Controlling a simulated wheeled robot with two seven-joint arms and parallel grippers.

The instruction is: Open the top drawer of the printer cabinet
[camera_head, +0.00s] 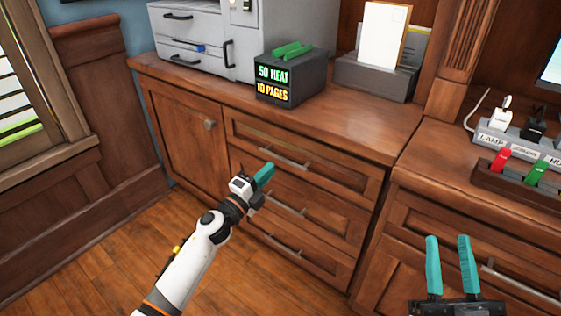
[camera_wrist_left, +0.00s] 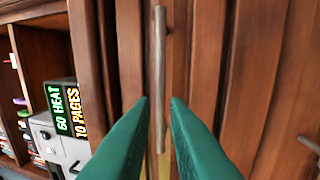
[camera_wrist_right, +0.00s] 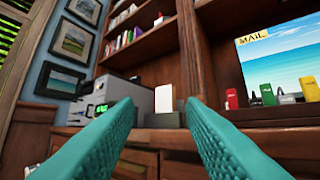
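The wood printer cabinet (camera_head: 305,125) has a column of several drawers with metal bar handles. The top drawer (camera_head: 335,172) looks shut; its handle (camera_head: 285,158) runs along its front. My left gripper (camera_head: 266,172) is just in front of the top drawer, by the handle's left part. In the left wrist view this handle (camera_wrist_left: 160,60) stands vertical and passes between the two parted teal fingertips; I cannot tell whether they touch it. My right gripper (camera_head: 449,240) is open and empty at the lower right, its fingers pointing up, away from the top drawer.
A grey printer (camera_head: 200,40), a black display box (camera_head: 291,78) and a paper holder (camera_head: 376,75) stand on the cabinet top. A cabinet door (camera_head: 185,138) is left of the drawers. A desk with labelled plugs (camera_head: 515,135) adjoins at right. The wood floor in front is clear.

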